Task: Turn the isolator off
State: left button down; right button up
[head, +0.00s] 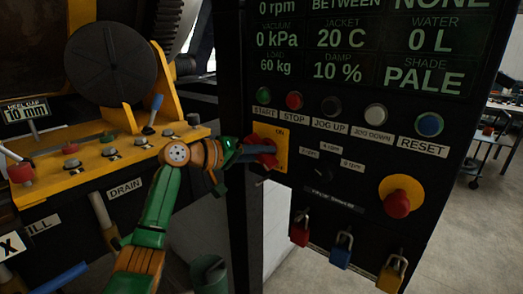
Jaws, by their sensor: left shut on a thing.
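The isolator is a yellow plate (279,134) marked ON, on the left edge of the black control panel. Its red handle (267,161) sits in the middle of the plate. My left gripper (260,152) reaches in from the left and is shut on the red handle. The fingers hide part of the handle, so its exact angle is hard to tell. My right gripper is not in view.
A row of buttons (295,101) runs above the isolator. A red emergency knob (397,204) on a yellow disc sits to the lower right. Padlocks (341,251) hang along the panel's bottom. A yellow machine bench with valves (110,150) stands at the left.

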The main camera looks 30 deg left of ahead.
pick_arm(q)
jog(key=shift+r+m, duration=0.25)
jog(key=shift+m, duration=0.15)
jog(key=shift+a, duration=0.1)
dwell(0.3)
jog(key=c, duration=0.8)
grip_release()
jog(key=shift+w, duration=0.1)
jog(key=shift+o, duration=0.8)
jog(key=shift+w+f+y, duration=0.15)
jog(key=shift+y, duration=0.15)
